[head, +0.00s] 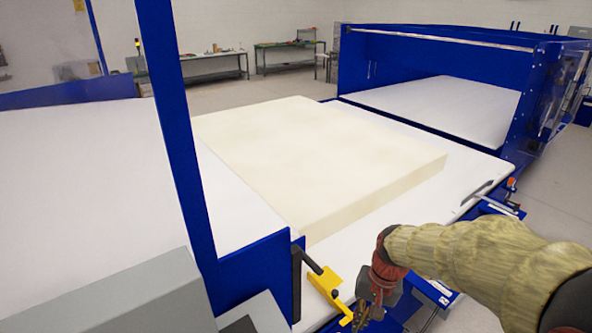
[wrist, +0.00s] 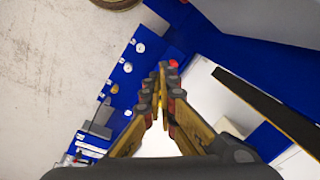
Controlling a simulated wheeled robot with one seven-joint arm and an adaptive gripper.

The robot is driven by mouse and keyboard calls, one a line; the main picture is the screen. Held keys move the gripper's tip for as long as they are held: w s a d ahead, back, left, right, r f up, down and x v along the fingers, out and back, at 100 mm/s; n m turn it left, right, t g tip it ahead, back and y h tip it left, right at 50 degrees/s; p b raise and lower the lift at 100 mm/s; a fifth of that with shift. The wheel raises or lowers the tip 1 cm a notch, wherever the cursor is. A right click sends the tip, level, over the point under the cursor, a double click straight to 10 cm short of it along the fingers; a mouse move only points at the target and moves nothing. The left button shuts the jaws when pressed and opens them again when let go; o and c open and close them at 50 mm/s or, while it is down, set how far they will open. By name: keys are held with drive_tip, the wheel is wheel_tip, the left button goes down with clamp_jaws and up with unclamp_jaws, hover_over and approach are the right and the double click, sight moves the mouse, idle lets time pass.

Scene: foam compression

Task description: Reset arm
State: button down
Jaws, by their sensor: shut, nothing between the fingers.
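My gripper (head: 366,314) is at the lower middle of the head view, at the near edge of the white table, low beside a yellow bracket with a black handle (head: 325,282). In the wrist view my gripper (wrist: 161,95) points at a blue machine frame with its fingertips together and nothing between them. My arm, in a tan padded sleeve, comes in from the right of the head view. A cream foam block (head: 310,150) lies flat on the white table, apart from my gripper.
A blue panel (wrist: 122,70) with several round knobs is left of the fingers in the wrist view. A blue post (head: 176,120) stands at left in the head view. A blue-framed machine (head: 430,60) stands behind the foam. Open floor (head: 560,170) shows at right.

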drive_tip(key=s+d+r+n+t+h+b, duration=0.1)
drive_tip(key=s+r+t+b, duration=0.1)
drive_tip(key=s+b, duration=0.3)
drive_tip(key=s+d+r+n+t+b, duration=0.2)
drive_tip(key=s+b, duration=0.3)
drive_tip(key=s, duration=0.6)
drive_tip(key=shift+r+t+h+b, duration=0.15)
drive_tip(key=shift+t+h+b, duration=0.25)
drive_tip(key=shift+t, duration=0.2)
